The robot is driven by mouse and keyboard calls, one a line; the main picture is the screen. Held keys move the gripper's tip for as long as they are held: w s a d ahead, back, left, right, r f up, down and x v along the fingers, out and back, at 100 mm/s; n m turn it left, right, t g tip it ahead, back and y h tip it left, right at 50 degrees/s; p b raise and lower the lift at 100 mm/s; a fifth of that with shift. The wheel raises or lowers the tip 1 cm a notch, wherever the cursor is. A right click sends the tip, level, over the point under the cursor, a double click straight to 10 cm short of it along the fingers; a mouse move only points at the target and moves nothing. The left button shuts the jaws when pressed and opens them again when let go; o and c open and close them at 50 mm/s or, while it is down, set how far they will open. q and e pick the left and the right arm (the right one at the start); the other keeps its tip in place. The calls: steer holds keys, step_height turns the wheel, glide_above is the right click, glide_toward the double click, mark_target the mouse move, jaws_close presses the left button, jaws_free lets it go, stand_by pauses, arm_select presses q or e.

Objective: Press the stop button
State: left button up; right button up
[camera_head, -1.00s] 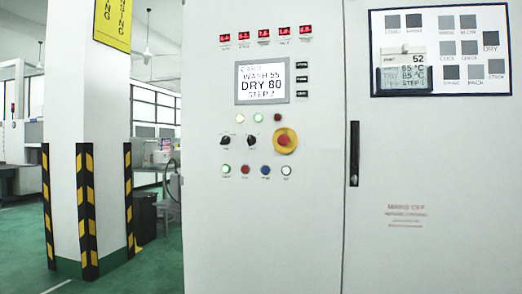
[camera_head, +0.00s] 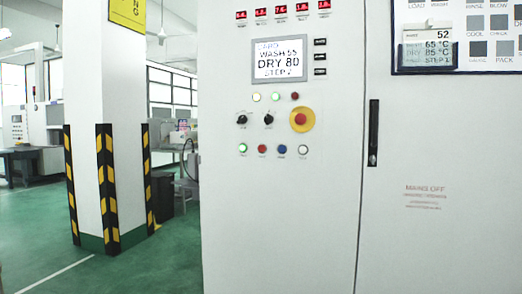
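A grey-white control cabinet (camera_head: 282,220) fills the middle of the head view. A row of small round buttons sits on it: a green button (camera_head: 242,148), a red button (camera_head: 262,149), a blue button (camera_head: 282,149) and a white button (camera_head: 303,150). Their labels are too small to read. Above them at the right is a red mushroom button (camera_head: 300,119) on a yellow round plate. Two black rotary knobs (camera_head: 255,119) sit to its left. Neither of my grippers is in view, and nothing touches the buttons.
A lit screen (camera_head: 279,60) reads "DRY 80". A black handle (camera_head: 373,133) is on the cabinet door at the right. A white pillar with black-yellow corner guards (camera_head: 107,190) stands at the left. Green floor (camera_head: 150,265) is open between pillar and cabinet.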

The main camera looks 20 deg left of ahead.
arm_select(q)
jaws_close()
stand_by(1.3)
